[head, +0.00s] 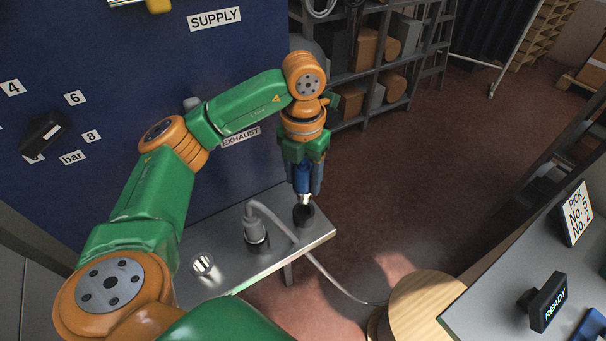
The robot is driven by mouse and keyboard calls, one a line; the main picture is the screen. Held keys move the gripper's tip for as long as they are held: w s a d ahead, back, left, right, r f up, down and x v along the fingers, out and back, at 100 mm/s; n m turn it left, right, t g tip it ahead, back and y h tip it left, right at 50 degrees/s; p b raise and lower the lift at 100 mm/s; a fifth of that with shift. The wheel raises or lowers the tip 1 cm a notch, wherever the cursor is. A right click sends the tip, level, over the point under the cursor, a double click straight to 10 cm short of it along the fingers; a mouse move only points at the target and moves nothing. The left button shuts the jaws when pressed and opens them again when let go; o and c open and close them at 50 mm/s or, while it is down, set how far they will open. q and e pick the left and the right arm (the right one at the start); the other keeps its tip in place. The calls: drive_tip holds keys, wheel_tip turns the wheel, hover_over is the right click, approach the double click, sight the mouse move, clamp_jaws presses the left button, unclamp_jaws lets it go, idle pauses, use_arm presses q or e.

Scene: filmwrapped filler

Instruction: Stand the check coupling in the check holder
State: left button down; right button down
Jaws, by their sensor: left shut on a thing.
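My left gripper (305,192) points straight down over the right end of the metal shelf and is shut on a small pale metal piece, taken to be the check coupling (305,201). Only its lower part shows below the fingers, and it looks upright. Directly beneath it is a short dark cup, taken to be the check holder (303,215). The coupling's lower end meets the cup's mouth in the picture; I cannot tell whether it is inside or just above. My right gripper is not in view.
A grey hose fitting (255,228) stands on the metal shelf (235,277) left of the dark cup, its hose trailing over the front edge. A shiny cylinder (203,264) is further left. The blue panel (240,60) rises behind. A round wooden top (425,305) is at lower right.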

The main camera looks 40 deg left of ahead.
sight(303, 200)
use_arm(q)
drive_tip(key=shift+f+b, duration=2.65)
drive_tip(key=shift+f, duration=0.85)
drive_tip(key=shift+f, duration=0.3)
drive_tip(key=shift+s, duration=0.1)
drive_tip(key=shift+c, duration=0.7)
unclamp_jaws()
drive_tip(key=shift+b, duration=0.3)
wheel_tip(303, 200, up, 7)
drive_tip(key=shift+f+p, duration=0.2)
drive_tip(key=shift+p, duration=0.3)
drive_tip(key=shift+r, duration=0.3)
